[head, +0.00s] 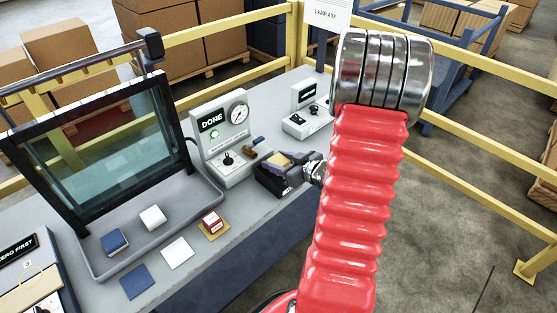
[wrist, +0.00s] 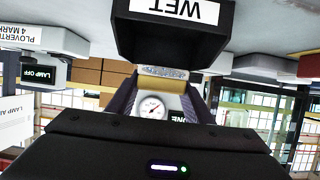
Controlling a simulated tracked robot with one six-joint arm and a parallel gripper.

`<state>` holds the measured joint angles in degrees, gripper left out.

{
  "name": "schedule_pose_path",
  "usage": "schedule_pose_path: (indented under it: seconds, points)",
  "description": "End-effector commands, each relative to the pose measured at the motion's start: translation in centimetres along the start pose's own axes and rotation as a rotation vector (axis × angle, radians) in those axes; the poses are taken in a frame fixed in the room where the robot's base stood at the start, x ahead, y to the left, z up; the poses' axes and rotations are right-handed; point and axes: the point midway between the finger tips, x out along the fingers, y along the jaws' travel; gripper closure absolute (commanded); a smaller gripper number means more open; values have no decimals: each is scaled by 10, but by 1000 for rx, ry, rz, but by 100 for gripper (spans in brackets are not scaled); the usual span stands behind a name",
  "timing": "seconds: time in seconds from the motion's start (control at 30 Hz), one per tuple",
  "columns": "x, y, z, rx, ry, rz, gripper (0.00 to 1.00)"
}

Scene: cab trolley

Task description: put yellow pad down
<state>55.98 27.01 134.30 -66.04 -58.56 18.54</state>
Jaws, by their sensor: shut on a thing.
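The yellow pad (head: 279,160) is held in my gripper (head: 277,158), over or at the top of a black box (head: 274,184) on the bench. The wrist view, which is upside down, shows the yellow pad (wrist: 166,88) between my two fingers (wrist: 163,98), close to the black box (wrist: 185,42) with its WET label. My fingers hide part of the pad. I cannot tell whether the pad touches the box.
A DONE panel (head: 221,135) with a gauge and levers stands just left of the box. A grey tray (head: 183,213) holds a blue block (head: 116,240) and a white block (head: 152,217). White (head: 177,253) and blue (head: 139,282) squares lie nearby.

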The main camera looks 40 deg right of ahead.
Motion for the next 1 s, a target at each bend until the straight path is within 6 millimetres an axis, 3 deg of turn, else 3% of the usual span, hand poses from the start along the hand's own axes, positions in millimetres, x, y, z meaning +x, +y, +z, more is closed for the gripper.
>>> schedule_pose_path:
  seconds: [0.8, 0.83, 1.0]
  points:
    - [5, 0, 10, -1, 1, -1, 76]
    - [5, 0, 10, -1, 1, -1, 52]
    - [5, 0, 10, -1, 0, -1, 40]
